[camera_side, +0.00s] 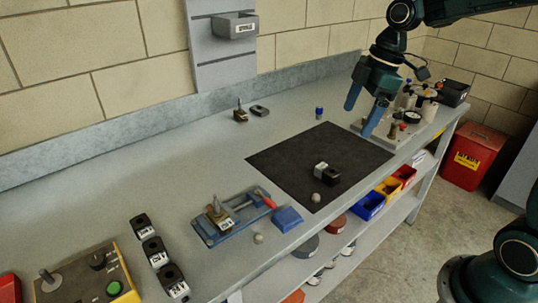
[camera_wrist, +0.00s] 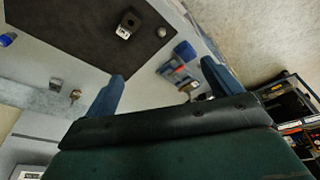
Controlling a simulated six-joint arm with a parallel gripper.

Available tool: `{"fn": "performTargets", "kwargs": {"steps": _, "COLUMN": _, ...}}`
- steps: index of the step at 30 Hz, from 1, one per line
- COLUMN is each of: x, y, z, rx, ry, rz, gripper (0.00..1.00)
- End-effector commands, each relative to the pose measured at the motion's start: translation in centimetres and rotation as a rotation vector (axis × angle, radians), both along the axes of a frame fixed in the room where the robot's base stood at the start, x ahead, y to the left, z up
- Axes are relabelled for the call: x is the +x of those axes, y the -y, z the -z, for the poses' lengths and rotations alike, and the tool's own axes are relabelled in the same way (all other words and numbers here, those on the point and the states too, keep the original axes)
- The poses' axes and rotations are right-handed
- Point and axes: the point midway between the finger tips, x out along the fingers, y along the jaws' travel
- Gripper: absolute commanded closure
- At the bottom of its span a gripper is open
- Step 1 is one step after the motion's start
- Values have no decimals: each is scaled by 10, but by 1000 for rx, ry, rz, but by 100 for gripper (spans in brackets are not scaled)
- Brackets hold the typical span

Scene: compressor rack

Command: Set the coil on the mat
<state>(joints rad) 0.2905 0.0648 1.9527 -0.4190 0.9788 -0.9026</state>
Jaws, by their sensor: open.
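A black coil with a pale labelled face (camera_side: 327,174) sits on the dark mat (camera_side: 285,160), toward its front part. The coil also shows in the wrist view (camera_wrist: 128,24), resting on the mat (camera_wrist: 75,35). Several similar black coils with white labels stand in a row at the front left of the bench, one of them here (camera_side: 156,252). My gripper (camera_side: 360,119) is open and empty, with blue fingers apart above the back right of the mat. In the wrist view my gripper (camera_wrist: 162,70) also has nothing between its fingers.
A blue fixture (camera_side: 230,215) stands left of the mat. A grey knob (camera_side: 315,197) is at the mat's front edge. A small blue-capped item (camera_side: 319,112) stands behind the mat. A plate with several fittings (camera_side: 400,125) is at the right. The mat's left part is clear.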

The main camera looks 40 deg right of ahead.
Motion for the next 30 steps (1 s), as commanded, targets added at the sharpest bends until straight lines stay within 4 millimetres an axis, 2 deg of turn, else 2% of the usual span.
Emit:
{"fn": "performTargets", "kwargs": {"steps": 3, "x": -23, "y": -13, "z": -14, "rx": -9, "ry": 21, "rz": 112, "gripper": 9}}
{"fn": "performTargets", "kwargs": {"steps": 12, "x": -82, "y": -33, "z": -33, "rx": 0, "ry": 78, "rz": 409, "gripper": 9}}
{"fn": "performTargets", "kwargs": {"steps": 24, "x": -160, "y": -40, "z": -31, "rx": 82, "ry": 171, "rz": 795, "gripper": 9}}
{"fn": "performTargets", "kwargs": {"steps": 30, "x": -183, "y": -38, "z": -24, "rx": 128, "ry": 201, "rz": 923, "gripper": 9}}
